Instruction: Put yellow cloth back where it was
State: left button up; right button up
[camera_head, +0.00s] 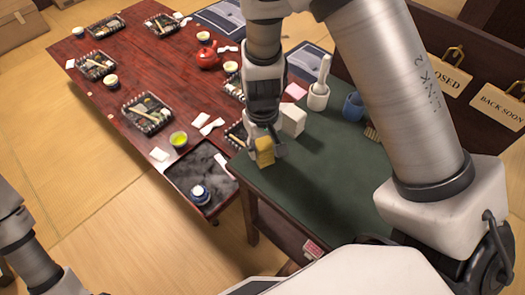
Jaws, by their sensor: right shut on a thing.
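The yellow cloth (265,151) is a small folded block. It is between the fingertips of my right gripper (264,146), which is shut on it over the left edge of the green-topped side table (330,190). I cannot tell whether the cloth touches the table top. My right arm covers part of the table. My left arm shows only in part at the lower left edge, and its gripper is out of view.
Close by stand a white block-like box (292,121), a white mortar with pestle (318,96) and a blue cup (353,107). The low red table (115,75) holds several meal trays, cups and a red teapot (207,58). A dark tray (187,170) sits at its near end.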

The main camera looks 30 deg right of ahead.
aim_at(262, 141)
jog(key=shift+c, duration=0.6)
jog(key=shift+f, duration=0.1)
jog(key=o, duration=1.2)
jog(key=shift+r+p, duration=0.3)
jog(key=shift+r, duration=0.1)
notch_tip(262, 141, up, 12)
jog(key=shift+f+p, duration=0.2)
jog(key=shift+p, duration=0.55)
jog(key=shift+a+f, duration=0.1)
